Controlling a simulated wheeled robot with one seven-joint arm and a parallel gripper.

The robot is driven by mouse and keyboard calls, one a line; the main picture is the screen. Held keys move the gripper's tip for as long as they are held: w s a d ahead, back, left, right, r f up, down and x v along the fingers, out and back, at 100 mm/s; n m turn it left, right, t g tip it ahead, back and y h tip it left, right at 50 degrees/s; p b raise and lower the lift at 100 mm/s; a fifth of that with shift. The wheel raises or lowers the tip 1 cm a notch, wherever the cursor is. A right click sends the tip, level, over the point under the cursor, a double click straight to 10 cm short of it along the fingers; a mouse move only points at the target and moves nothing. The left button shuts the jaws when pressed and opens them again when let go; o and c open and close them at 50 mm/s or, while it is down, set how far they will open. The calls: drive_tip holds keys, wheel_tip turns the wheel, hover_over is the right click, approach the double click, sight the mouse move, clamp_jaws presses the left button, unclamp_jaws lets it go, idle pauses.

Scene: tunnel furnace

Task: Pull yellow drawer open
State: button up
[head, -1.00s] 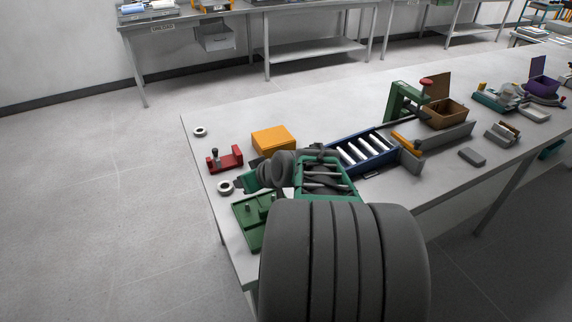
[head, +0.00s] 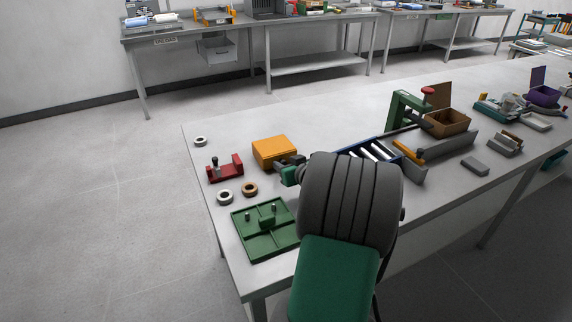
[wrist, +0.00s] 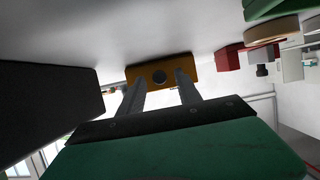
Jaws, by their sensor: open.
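The yellow drawer box (head: 272,151) stands on the near table, left of the roller conveyor. In the head view my gripper (head: 297,163) is at the near right side of the box, partly hidden by my arm. I cannot tell whether the fingertips touch the front. The drawer looks shut.
A red fixture (head: 225,170), a pale ring (head: 224,197), a copper ring (head: 250,189) and a green fixture tray (head: 262,240) lie left of my arm. The blue roller conveyor (head: 395,143) is to the right. A dark block (wrist: 45,105) fills the wrist view's left side.

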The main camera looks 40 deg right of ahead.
drive_tip(key=shift+c, duration=0.2)
clamp_jaws()
drive_tip(key=shift+s, duration=0.15)
idle(1.0)
